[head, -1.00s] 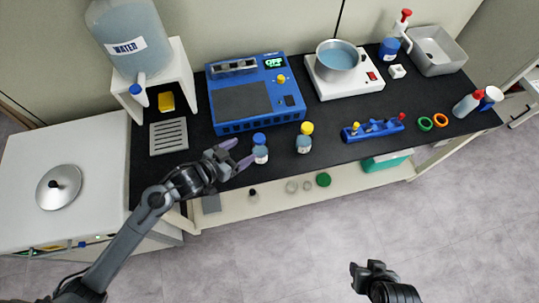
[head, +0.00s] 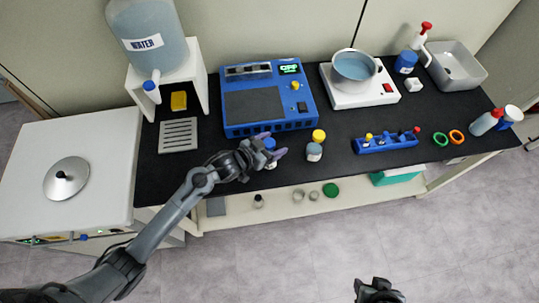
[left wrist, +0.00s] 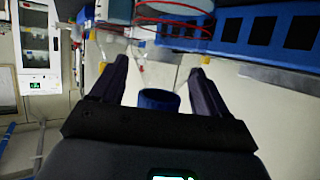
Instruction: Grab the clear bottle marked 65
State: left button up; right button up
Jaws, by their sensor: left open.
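Two small bottles stand near the front edge of the black bench. One has a blue cap (head: 270,143) and the other is a clear bottle (head: 314,152) with a yellow cap (head: 318,135). I cannot read a 65 on either. My left gripper (head: 276,145) is open at the blue-capped bottle and partly hides it. In the left wrist view the blue cap (left wrist: 158,100) shows between the spread fingers of the left gripper (left wrist: 160,72); contact cannot be told. My right gripper (head: 374,284) is low at the bottom edge, away from the bench; its jaw state is unclear.
A blue machine (head: 268,98) stands behind the bottles. A blue rack (head: 386,143) with small stoppered items is to their right. A pot (head: 356,68) sits on a white hotplate (head: 340,98). A grey slotted plate (head: 178,135) lies left. The lower shelf (head: 230,215) holds small items.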

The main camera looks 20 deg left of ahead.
pick_arm(q)
jog(key=shift+w+d+f, duration=0.1)
jog(key=shift+w+f, duration=0.05)
jog(key=shift+w, duration=0.15)
grip_shut()
dwell(0.5)
